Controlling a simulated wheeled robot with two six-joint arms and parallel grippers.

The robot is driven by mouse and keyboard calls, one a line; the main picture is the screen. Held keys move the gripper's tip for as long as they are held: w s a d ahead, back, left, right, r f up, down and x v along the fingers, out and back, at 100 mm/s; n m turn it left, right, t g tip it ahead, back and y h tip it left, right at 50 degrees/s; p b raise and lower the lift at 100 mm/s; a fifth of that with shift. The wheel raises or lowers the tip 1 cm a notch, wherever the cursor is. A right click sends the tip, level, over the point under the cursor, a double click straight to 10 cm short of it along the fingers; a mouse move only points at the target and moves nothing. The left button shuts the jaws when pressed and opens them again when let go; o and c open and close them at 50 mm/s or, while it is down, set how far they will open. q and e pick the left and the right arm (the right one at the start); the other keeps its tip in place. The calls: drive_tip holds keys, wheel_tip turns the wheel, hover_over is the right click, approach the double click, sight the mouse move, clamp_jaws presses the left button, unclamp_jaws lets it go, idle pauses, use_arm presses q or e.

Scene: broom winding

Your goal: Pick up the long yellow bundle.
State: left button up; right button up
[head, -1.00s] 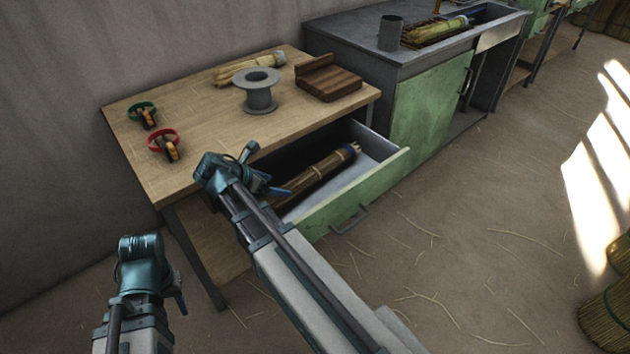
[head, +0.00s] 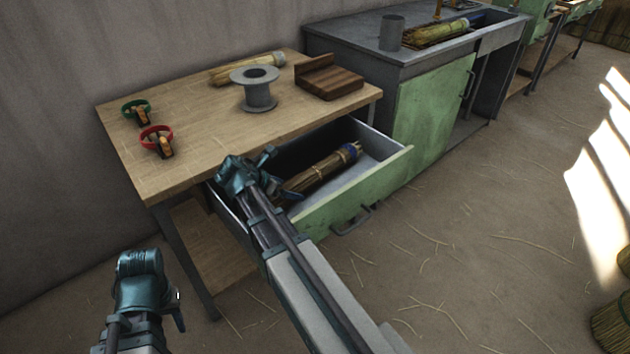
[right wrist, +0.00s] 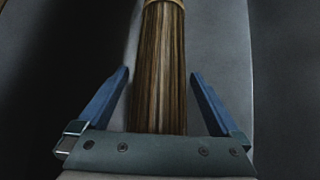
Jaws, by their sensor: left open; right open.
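A long straw bundle (head: 322,170), brownish-yellow with a dark blue band near its far end, lies in the open drawer (head: 365,195). My right gripper (head: 275,178) is at the bundle's near end, over the drawer. In the right wrist view the right gripper (right wrist: 160,74) is open, with one blue finger on each side of the bundle (right wrist: 160,70) and gaps between. A paler yellow bundle (head: 240,70) lies at the back of the table. My left gripper (head: 178,305) is open and empty, low at the left.
On the wooden table (head: 200,130) are a grey spool (head: 258,92), a dark wooden block (head: 328,82), and green (head: 136,107) and red (head: 156,135) ring tools. A grey cup (head: 391,32) stands on the counter. Straw litters the open floor at right.

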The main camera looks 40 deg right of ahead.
drive_tip(key=shift+d+f, duration=0.3)
drive_tip(key=shift+f, duration=0.1)
use_arm(q)
drive_tip(key=shift+f, duration=0.35)
use_arm(e)
drive_tip(key=shift+r, duration=0.1)
drive_tip(key=c, duration=1.4)
drive_tip(key=shift+c, duration=0.3)
use_arm(q)
drive_tip(key=shift+r, duration=0.1)
use_arm(e)
drive_tip(key=shift+r, duration=0.1)
use_arm(q)
wheel_tip(320, 180, up, 10)
drive_tip(key=p, duration=1)
use_arm(e)
wheel_tip(320, 180, up, 10)
drive_tip(key=shift+f, duration=0.1)
use_arm(q)
drive_tip(key=shift+d, duration=0.1)
